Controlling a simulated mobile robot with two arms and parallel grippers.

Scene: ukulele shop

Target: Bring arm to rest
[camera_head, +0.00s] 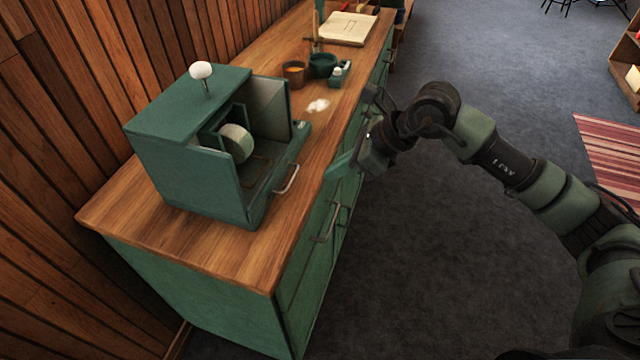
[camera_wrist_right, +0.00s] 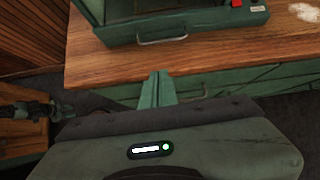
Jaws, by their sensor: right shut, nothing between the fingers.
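My right arm comes in from the right in the head view. Its gripper (camera_head: 338,166) hangs beside the front edge of the wooden counter, close to the green cabinet front. The fingers are together with nothing between them. In the right wrist view the shut fingers (camera_wrist_right: 158,84) point toward the counter edge, below the green box's handle. My left gripper does not show clearly in the head view.
A green box (camera_head: 165,140) with an open front, a white knob on top and a metal handle stands on the wooden counter (camera_head: 190,243). Dark cups (camera_head: 322,66), a white patch (camera_head: 318,105) and an open book (camera_head: 347,28) lie farther back.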

